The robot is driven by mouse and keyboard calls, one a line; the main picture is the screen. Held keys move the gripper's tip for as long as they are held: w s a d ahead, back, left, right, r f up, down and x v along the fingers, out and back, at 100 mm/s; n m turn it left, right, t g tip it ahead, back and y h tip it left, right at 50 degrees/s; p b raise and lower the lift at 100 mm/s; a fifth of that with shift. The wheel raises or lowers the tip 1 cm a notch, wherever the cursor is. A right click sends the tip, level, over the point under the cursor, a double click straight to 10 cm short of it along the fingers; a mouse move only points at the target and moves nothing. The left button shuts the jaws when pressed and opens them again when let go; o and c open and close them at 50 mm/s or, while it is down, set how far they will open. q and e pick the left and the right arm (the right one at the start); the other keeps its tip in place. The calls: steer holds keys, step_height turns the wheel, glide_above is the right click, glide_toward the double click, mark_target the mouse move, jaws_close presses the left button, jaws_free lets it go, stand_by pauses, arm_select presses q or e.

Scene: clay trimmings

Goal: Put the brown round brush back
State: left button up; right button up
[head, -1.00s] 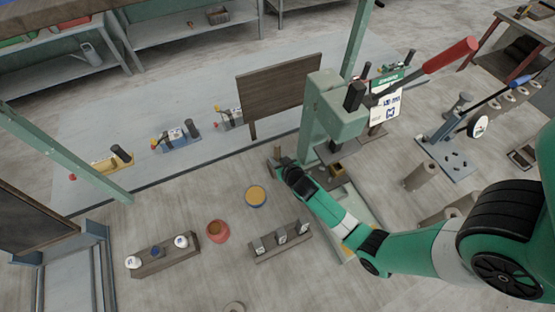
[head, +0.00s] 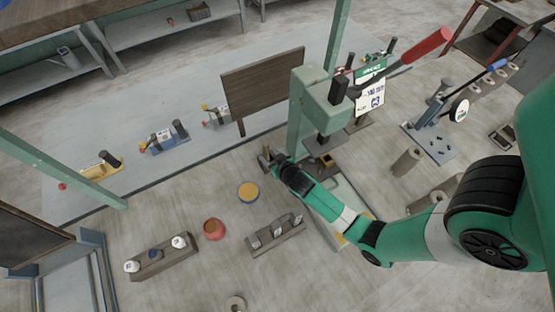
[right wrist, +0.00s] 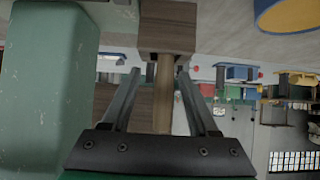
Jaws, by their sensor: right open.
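A round light-brown wooden handle (right wrist: 164,90), which appears to be the brown round brush, runs between the fingers of my right gripper (right wrist: 158,85) in the right wrist view. Its far end meets a brown wooden block (right wrist: 167,28); any bristles are hidden. The fingers are open, one on each side of the handle, with gaps showing. In the head view my right gripper (head: 274,160) is low beside the green press, and the handle's tip (head: 266,149) shows small beside it. My left gripper is not in view.
The green press (head: 305,115) with a red-handled lever (head: 428,44) stands close to my right gripper. A yellow-topped round tin (head: 248,192), a red pot (head: 214,229) and two wooden racks (head: 276,235) (head: 161,264) lie nearer. The tabletop between them is clear.

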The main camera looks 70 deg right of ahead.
steer(key=p+v, duration=0.1)
steer(key=v, duration=0.8)
steer(key=shift+a+r+p, duration=0.2)
steer(key=shift+r+p, duration=0.1)
steer(key=shift+r, duration=0.1)
